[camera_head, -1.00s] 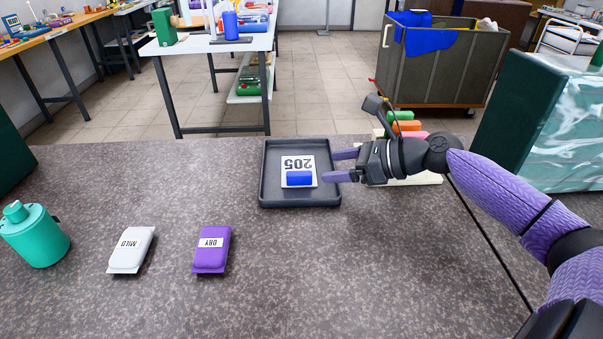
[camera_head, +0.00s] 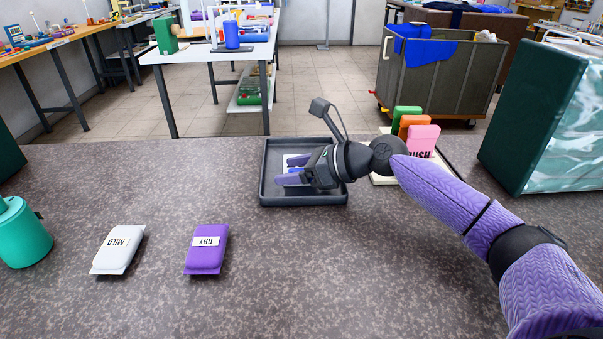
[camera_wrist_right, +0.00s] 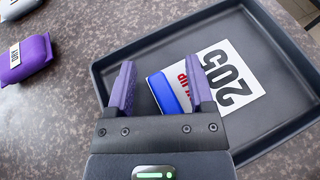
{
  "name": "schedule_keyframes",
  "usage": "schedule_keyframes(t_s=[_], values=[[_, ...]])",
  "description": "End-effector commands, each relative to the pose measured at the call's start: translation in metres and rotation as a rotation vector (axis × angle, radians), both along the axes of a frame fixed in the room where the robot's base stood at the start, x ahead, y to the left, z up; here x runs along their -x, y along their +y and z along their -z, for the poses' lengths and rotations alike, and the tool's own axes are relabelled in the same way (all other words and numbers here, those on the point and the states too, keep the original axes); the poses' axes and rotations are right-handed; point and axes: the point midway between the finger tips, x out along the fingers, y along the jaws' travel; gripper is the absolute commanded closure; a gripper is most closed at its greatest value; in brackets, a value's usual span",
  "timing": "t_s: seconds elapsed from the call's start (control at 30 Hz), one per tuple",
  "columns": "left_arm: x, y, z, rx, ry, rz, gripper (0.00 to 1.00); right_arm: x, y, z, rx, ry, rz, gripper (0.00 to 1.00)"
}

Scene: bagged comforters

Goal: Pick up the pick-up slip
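The pick-up slip (camera_wrist_right: 226,78) is a white card marked 205, with a blue block (camera_wrist_right: 165,93) and red lettering on it. It lies in the dark tray (camera_head: 264,183); in the head view my gripper mostly covers the slip (camera_head: 290,160). My right gripper (camera_head: 289,171) is over the tray. In the right wrist view its two purple fingers (camera_wrist_right: 160,90) are apart, with the blue block between them. Nothing shows the fingers closed on it. My left gripper is not in view.
A white packet marked MILD (camera_head: 119,249) and a purple packet marked DRY (camera_head: 207,249) lie at the front left. A teal bottle (camera_head: 20,235) stands at the left edge. Green, orange and pink tags (camera_head: 422,140) stand behind my right arm. A bagged comforter (camera_head: 560,125) is at right.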

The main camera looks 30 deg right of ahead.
Motion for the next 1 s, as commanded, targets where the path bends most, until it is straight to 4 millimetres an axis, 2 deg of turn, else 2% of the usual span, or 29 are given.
schedule_keyframes(t_s=[0.03, 0.3, 0.67, 0.77, 0.9, 1.0], values=[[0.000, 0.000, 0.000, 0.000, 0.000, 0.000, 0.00, 0.000, 0.000, 0.000, 0.000, 0.000, 0.000, 0.44], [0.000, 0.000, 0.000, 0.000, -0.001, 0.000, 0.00, 0.000, 0.000, 0.000, 0.000, 0.001, -0.001, 1.00], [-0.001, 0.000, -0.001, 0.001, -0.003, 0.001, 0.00, 0.001, 0.000, -0.001, 0.001, 0.002, -0.001, 1.00], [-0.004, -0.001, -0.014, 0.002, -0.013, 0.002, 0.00, 0.001, 0.000, -0.022, 0.001, -0.002, -0.002, 1.00], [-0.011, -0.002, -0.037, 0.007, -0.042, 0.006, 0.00, 0.001, 0.000, -0.065, 0.001, -0.007, -0.001, 1.00], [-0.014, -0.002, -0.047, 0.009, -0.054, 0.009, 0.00, 0.001, 0.000, -0.087, 0.000, -0.005, -0.001, 1.00]])
